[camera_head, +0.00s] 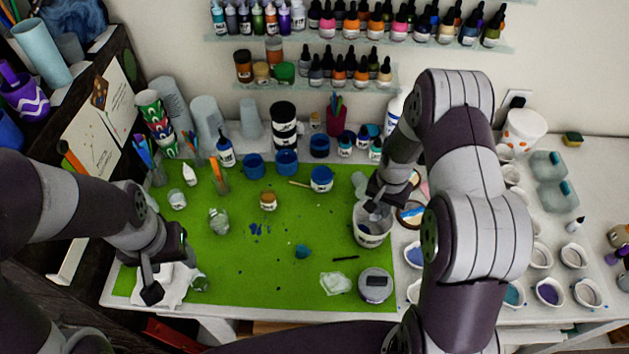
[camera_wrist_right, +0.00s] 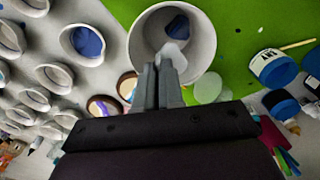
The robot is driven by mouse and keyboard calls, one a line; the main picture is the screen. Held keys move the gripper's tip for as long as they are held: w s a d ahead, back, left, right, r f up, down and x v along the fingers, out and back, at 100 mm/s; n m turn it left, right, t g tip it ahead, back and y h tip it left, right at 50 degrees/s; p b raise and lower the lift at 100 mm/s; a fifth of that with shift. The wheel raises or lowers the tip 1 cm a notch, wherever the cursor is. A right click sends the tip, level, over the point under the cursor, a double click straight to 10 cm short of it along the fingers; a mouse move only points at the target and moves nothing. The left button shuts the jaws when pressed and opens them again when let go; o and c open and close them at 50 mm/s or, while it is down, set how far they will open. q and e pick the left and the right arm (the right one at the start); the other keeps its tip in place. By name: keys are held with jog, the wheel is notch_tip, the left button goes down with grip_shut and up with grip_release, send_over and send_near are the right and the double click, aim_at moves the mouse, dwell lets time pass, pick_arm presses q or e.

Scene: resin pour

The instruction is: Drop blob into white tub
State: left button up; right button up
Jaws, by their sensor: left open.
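The white tub (camera_head: 372,240) stands at the right part of the green mat; in the right wrist view its rim (camera_wrist_right: 137,42) is just beyond my fingers. My right gripper (camera_head: 373,204) points down into the tub's mouth. In the wrist view its fingers (camera_wrist_right: 163,72) are close together with a pale, translucent blob (camera_wrist_right: 173,55) at their tips, over the tub. A dark blue patch (camera_wrist_right: 178,27) shows inside the tub. My left gripper (camera_head: 168,277) is open, low over a crumpled white cloth (camera_head: 172,291) at the mat's left front corner.
A teal piece (camera_head: 302,251), a clear flat piece (camera_head: 335,283) and a grey-lidded round container (camera_head: 375,286) lie on the green mat (camera_head: 245,285). Several small cups stand on the right. Blue-lidded jars (camera_head: 286,161) line the back. The mat's middle is mostly clear.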

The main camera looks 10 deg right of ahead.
jog(key=o, duration=0.4)
jog(key=shift+d, duration=0.3)
jog(key=shift+r, duration=0.15)
pick_arm(q)
jog(key=f+b, duration=0.3)
jog(key=shift+d+f+b, duration=0.25)
jog(key=shift+b, duration=0.05)
pick_arm(e)
notch_tip(320, 180, up, 12)
jog(key=shift+r, duration=0.15)
pick_arm(q)
notch_tip(320, 180, down, 5)
jog(key=b, duration=0.5)
jog(key=shift+w+f, duration=0.1)
jog(key=shift+f, duration=0.1)
pick_arm(e)
jog(key=s+a+f+n, duration=0.1)
jog(key=s+a+n, duration=0.1)
jog(key=s+a, duration=0.1)
jog(key=s+a+f+n+t, duration=0.1)
jog(key=s+a+f+n, duration=0.1)
jog(key=s, duration=0.3)
jog(key=s+a+f+n, duration=0.1)
jog(key=s+a+n, duration=0.2)
jog(key=s, duration=0.2)
jog(key=shift+s+a+f+n, duration=0.1)
jog(key=shift+a+f+n, duration=0.2)
jog(key=shift+a+n, duration=0.1)
